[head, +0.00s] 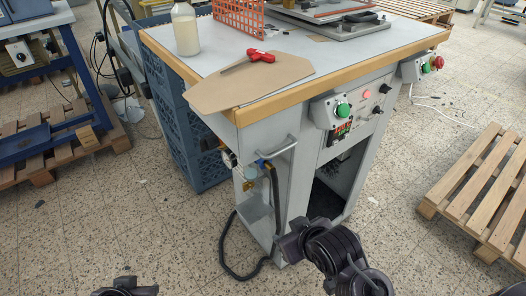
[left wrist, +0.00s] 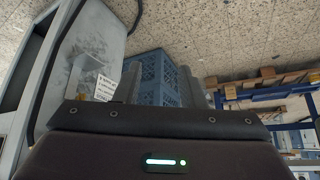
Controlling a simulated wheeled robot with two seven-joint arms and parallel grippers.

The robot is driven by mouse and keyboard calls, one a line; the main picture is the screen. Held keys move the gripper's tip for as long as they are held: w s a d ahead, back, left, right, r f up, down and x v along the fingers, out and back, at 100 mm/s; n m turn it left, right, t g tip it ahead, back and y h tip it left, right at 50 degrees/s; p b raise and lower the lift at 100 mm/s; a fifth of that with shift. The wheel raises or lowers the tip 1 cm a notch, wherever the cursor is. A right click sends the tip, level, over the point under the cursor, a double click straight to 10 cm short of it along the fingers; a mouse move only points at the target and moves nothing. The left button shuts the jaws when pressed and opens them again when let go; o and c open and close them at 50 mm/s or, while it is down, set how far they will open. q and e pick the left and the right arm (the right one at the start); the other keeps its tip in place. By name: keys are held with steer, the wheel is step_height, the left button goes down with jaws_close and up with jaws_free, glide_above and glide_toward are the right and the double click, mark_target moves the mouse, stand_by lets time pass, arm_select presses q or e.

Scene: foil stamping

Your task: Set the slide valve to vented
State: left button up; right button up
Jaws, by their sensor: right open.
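The grey machine stand (head: 262,205) carries air fittings on its left end, below the wooden table edge. A round gauge (head: 229,159) sits there with a blue and brass fitting (head: 264,164) beside it and a black hose hanging down. The slide valve is too small to make out for sure among these fittings, and its setting cannot be read. My right gripper (head: 287,246) is open at the lower middle, in front of the stand and below the fittings, apart from them. Only a dark part of my left arm shows at the bottom left.
The worktop (head: 222,48) holds a bottle (head: 185,29), a red tool (head: 261,56) and a brown sheet (head: 240,88). A handle (head: 278,147) sticks out near the fittings. Blue crates (head: 190,130) stand at left, a pallet (head: 480,195) at right.

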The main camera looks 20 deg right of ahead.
steer(key=w+d, duration=0.2)
steer(key=n+t+y+p, duration=0.1)
steer(key=n+t+y, duration=0.3)
steer(key=t, duration=0.5)
glide_toward(266, 163)
steer(key=shift+m+y, duration=0.4)
steer(key=shift+y, duration=0.1)
steer(key=w, duration=0.2)
steer(key=w+f, duration=0.1)
steer(key=w, duration=0.1)
steer(key=shift+w+a, duration=0.25)
steer(key=shift+w+a+r, duration=0.1)
steer(key=shift+w+r, duration=0.05)
steer(key=shift+w, duration=0.15)
arm_select(q)
steer(key=s+f+g, duration=0.2)
steer(key=s+f, duration=0.2)
steer(key=f, duration=0.9)
steer(key=s+f+g, duration=0.2)
steer(key=s+f, duration=0.3)
steer(key=f, duration=0.8)
steer(key=shift+s+a+g+y, duration=0.2)
steer(key=shift+a+g+y, duration=0.1)
steer(key=shift+g, duration=0.1)
arm_select(e)
steer(key=x, duration=0.7)
steer(key=shift+s, duration=0.1)
steer(key=shift+c, duration=0.2)
